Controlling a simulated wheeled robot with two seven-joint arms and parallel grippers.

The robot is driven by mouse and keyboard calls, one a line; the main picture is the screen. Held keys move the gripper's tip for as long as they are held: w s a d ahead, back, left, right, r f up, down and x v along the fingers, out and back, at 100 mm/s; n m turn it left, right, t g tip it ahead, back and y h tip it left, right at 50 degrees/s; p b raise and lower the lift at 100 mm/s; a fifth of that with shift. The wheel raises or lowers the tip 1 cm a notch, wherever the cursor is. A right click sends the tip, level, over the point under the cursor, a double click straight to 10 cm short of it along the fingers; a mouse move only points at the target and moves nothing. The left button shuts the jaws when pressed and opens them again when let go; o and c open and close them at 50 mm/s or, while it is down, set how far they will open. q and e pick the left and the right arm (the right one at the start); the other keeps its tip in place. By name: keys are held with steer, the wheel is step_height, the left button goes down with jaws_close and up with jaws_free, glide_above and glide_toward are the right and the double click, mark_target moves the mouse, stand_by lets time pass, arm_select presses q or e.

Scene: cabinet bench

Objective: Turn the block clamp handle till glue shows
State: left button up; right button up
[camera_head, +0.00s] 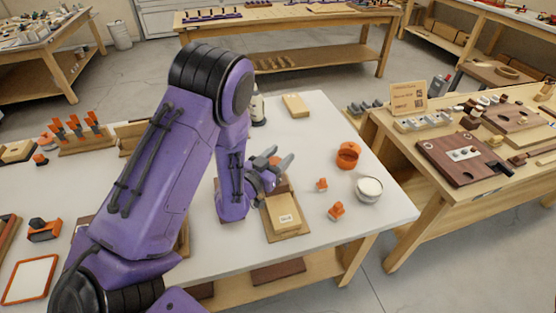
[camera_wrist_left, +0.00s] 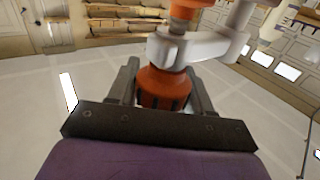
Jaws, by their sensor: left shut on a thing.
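The block clamp shows in the left wrist view as a pale grey frame (camera_wrist_left: 200,48) with an orange handle (camera_wrist_left: 160,89). My left gripper (camera_wrist_left: 160,92) has its dark fingers on either side of the handle and is shut on it. In the head view my left gripper (camera_head: 268,168) is over the wooden block (camera_head: 284,212), which lies on the white table and bears a small label. My purple arm hides part of the clamp and block there. I cannot make out any glue at the joint. My right gripper is in neither view.
On the white table (camera_head: 318,120), right of the block, are an orange round item (camera_head: 348,155), a pale-filled bowl (camera_head: 368,190) and two small orange pieces (camera_head: 336,210). A wooden piece (camera_head: 295,105) lies at the back. A crowded bench stands to the right.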

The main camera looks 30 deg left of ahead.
arm_select(q)
steer(key=shift+d+m+h+b, duration=0.15)
steer(key=shift+m+h+b, duration=0.6)
steer(key=shift+h, duration=0.65)
steer(key=o, duration=1)
steer(key=shift+b+v, duration=1.4)
steer(key=shift+v, duration=3.9)
steer(key=shift+r, duration=0.2)
